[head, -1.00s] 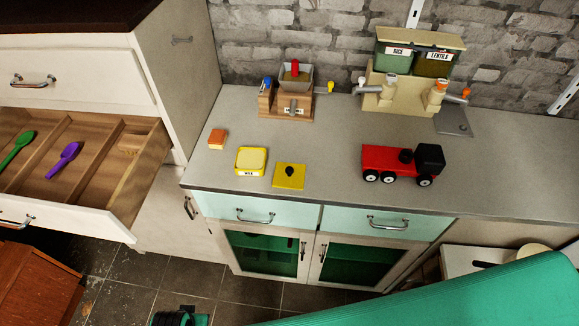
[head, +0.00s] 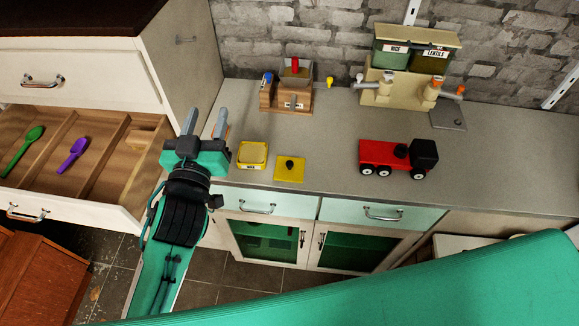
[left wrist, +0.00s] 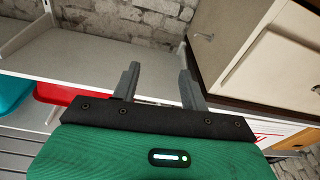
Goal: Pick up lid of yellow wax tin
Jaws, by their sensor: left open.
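The lid of the yellow wax tin (head: 285,174) is a flat yellow square with a dark knob in its middle. It lies on the grey counter near the front edge. The open yellow wax tin (head: 252,167), with a label on its front, stands just left of it. My left gripper (head: 206,121) is open and empty, at the counter's left end, left of the tin and apart from the lid. Its open fingers also show in the left wrist view (left wrist: 158,82), with nothing between them. The lid is not visible there. My right gripper is not in view.
An open drawer (head: 125,188) with green and purple scoops juts out at the left. My left gripper mostly hides a small orange block. A wooden grinder (head: 292,103) and a rice and lentil dispenser (head: 385,95) stand behind. A red toy truck (head: 380,152) is right of the lid.

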